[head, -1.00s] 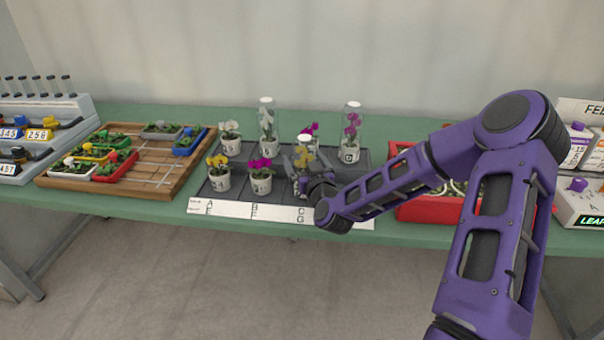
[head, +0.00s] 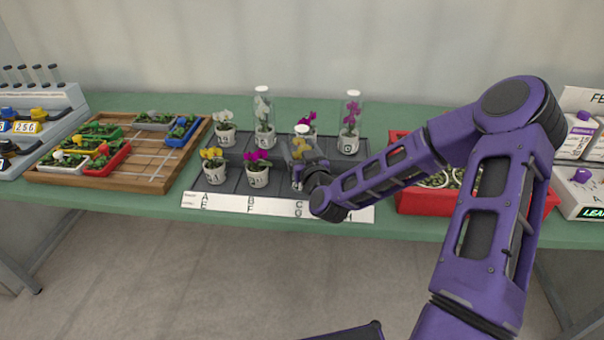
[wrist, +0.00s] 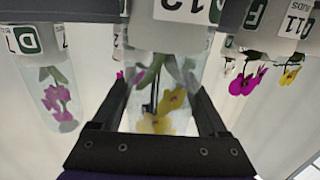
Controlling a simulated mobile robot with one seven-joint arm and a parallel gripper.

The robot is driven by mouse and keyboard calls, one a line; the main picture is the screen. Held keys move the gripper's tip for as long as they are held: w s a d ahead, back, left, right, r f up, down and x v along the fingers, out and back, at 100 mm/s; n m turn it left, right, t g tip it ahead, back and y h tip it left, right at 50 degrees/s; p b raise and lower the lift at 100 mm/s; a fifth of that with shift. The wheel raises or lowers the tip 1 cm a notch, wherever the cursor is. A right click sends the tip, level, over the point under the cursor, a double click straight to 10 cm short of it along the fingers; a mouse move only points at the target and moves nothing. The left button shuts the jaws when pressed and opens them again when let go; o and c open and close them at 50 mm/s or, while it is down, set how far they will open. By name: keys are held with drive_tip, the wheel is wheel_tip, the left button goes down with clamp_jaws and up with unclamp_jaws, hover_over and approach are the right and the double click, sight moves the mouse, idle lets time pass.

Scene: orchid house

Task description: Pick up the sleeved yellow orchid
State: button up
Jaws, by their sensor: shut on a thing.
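The sleeved yellow orchid (head: 301,146) is in the front row of the dark tray (head: 227,188), in a white pot inside a clear sleeve. My gripper (head: 306,166) is at its front and hides most of its pot in the head view. The wrist view is upside down; there the sleeved yellow orchid (wrist: 158,122) is between the two black fingers of my gripper (wrist: 163,88), which are shut on its sleeve below the pot in the picture. Whether the pot touches the tray is hidden.
A sleeved magenta orchid (head: 352,117) and a sleeved white orchid (head: 263,112) stand behind. An unsleeved magenta orchid (head: 257,170) and an unsleeved yellow orchid (head: 214,166) stand left. A red crate (head: 424,202) is right, a wooden tray (head: 152,181) left.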

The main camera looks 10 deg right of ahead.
clamp_jaws()
drive_tip(key=shift+r, duration=0.15)
